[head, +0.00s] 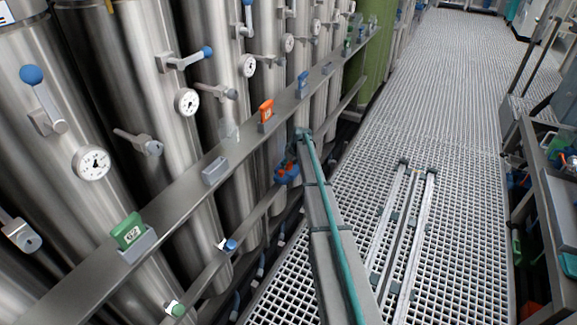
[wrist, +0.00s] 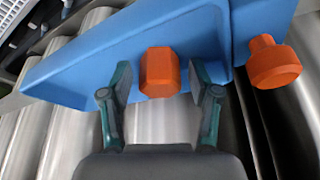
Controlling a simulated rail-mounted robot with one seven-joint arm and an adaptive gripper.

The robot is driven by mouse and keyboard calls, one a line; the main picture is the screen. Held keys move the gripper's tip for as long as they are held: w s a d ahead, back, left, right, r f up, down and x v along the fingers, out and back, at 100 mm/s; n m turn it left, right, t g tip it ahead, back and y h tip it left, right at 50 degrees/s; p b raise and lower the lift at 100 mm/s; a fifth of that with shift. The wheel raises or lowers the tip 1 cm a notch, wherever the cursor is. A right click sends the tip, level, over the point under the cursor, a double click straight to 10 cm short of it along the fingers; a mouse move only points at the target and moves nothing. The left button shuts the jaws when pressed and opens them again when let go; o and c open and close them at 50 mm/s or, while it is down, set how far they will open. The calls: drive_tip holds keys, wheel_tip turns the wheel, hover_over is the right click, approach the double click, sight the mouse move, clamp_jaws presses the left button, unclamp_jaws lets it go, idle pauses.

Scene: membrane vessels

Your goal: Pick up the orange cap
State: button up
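In the wrist view, my gripper (wrist: 160,76) is open, with one dark teal finger on each side of an orange block-like cap (wrist: 160,72) with bevelled corners. A gap shows between each finger and the cap. The cap sits against a blue bracket (wrist: 95,55). A second orange piece (wrist: 272,63), round with a narrower knob, is to the right, outside the fingers. In the head view, a small blue and orange fitting (head: 287,174) shows on the lower rail beside my arm; my fingers cannot be made out there.
Steel vessels (head: 105,95) with gauges and blue-knobbed valves stand along the left. An upper rail (head: 185,190) carries a green tag (head: 128,230) and an orange tag (head: 266,109) in holders. Open grating floor (head: 455,125) lies to the right.

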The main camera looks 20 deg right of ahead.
drive_tip(key=c, duration=0.9)
drive_tip(key=shift+r, duration=0.1)
